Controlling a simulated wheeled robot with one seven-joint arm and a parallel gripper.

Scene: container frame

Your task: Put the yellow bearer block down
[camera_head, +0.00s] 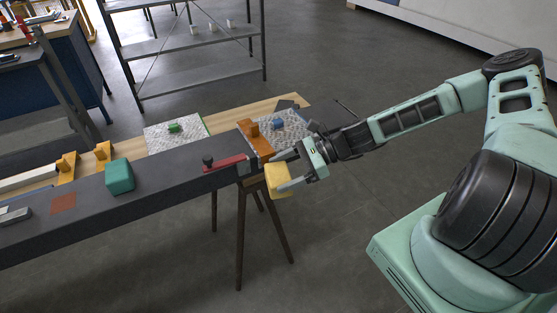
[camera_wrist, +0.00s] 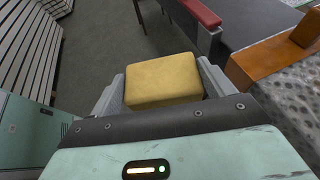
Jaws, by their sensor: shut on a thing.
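The yellow bearer block (camera_head: 277,180) is in my gripper (camera_head: 287,171), beside the right end of the dark beam (camera_head: 150,193) in the head view. In the wrist view the yellow bearer block (camera_wrist: 163,80) sits between the two grey fingers of my gripper (camera_wrist: 162,88), which is shut on it. Grey floor shows beyond the block in the wrist view, and it appears held in the air, clear of the beam. The block's underside is hidden.
A teal block (camera_head: 120,176), a dark red clamp bar (camera_head: 226,163) and a rust-coloured patch (camera_head: 63,203) are on the beam. An orange piece (camera_head: 256,140) stands by its right end. Patterned plates (camera_head: 160,140) lie behind. A metal shelf (camera_head: 190,84) stands farther back.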

